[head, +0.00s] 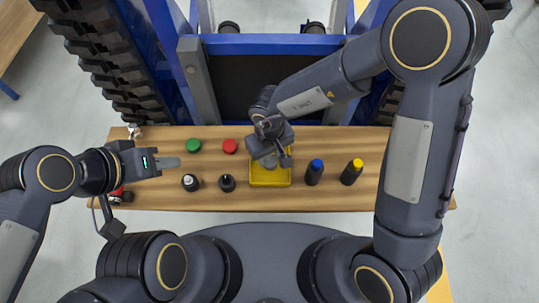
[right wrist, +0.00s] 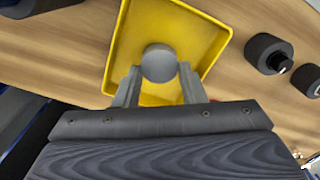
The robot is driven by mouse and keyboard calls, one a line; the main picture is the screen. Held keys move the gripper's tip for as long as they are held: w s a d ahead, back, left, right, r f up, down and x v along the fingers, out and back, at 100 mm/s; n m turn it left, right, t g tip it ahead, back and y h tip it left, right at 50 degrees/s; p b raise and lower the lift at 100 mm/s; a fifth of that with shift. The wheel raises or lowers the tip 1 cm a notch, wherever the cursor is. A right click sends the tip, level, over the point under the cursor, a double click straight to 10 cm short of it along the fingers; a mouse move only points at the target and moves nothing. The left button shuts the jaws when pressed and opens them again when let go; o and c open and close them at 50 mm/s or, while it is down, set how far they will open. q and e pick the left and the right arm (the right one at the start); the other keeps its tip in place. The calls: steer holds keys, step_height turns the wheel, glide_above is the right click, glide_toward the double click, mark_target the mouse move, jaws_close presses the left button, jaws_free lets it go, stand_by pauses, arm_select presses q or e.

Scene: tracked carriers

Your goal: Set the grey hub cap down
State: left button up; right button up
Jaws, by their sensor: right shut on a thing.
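The grey hub cap (right wrist: 158,63) is a round grey disc held between the two fingers of my right gripper (right wrist: 159,75). In the right wrist view it lies over the yellow tray (right wrist: 207,30); I cannot tell whether it touches the tray's floor. In the head view my right gripper (head: 271,158) points down over the yellow tray (head: 270,183) and mostly hides the cap. My left gripper (head: 168,162) is above the left part of the wooden bench (head: 330,195), apart from the tray.
A green cap (head: 194,146) and a red cap (head: 230,146) lie left of the tray. A blue frame (head: 270,45) rises behind.

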steer(key=shift+f, duration=0.3)
steer(key=shift+f, duration=0.1)
steer(key=o, duration=1)
steer(key=shift+o, duration=0.2)
